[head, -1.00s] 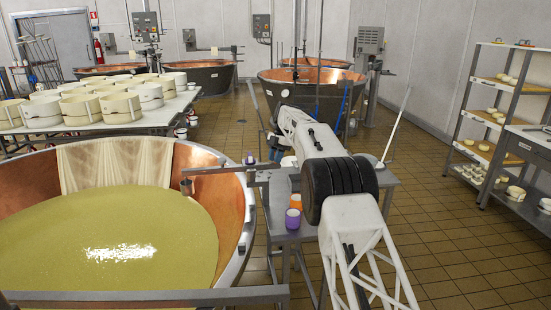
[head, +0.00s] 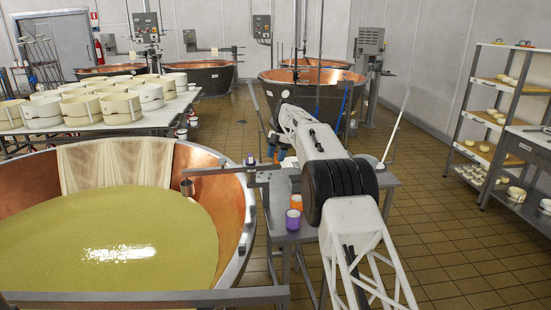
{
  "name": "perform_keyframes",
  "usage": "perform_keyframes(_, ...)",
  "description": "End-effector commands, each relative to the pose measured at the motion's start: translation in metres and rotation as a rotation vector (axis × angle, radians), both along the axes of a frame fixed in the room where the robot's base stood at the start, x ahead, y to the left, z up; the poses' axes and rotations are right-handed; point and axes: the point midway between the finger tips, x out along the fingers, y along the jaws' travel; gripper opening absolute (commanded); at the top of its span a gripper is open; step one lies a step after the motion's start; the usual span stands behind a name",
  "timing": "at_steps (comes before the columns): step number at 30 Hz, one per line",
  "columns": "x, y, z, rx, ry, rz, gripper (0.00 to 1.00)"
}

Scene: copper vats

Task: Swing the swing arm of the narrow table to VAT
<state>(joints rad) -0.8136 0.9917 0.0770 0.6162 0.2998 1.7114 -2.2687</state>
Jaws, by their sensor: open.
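The narrow table (head: 281,236) stands right of the large copper vat (head: 236,240). Its dark swing arm (head: 222,170) reaches left from the table across the vat's rim. A small metal cup (head: 187,188) hangs at its left end, over the yellow-green liquid. A small white and purple pot (head: 250,160) shows at the arm's right part. My gripper (head: 276,152) is small and partly hidden beyond my white arm, above the back of the table. It is open, to the right of the swing arm; I cannot tell whether it touches anything.
An orange pot (head: 296,201) and a purple pot (head: 293,219) stand on the narrow table beside my arm. Another copper vat (head: 305,92) is behind. A table with white moulds (head: 125,103) is at left, shelves (head: 468,115) at right. The tiled floor between is clear.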

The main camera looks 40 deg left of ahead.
Motion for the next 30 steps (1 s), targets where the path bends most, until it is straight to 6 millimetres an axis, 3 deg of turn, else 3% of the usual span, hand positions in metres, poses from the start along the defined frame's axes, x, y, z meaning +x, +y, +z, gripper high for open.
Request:
perform_keyframes(18, 0.022, 0.0, 0.053, 0.002, -0.002, 0.0, 0.48)
perform_keyframes(30, 0.025, -0.001, 0.061, 0.001, -0.001, 0.001, 0.48)
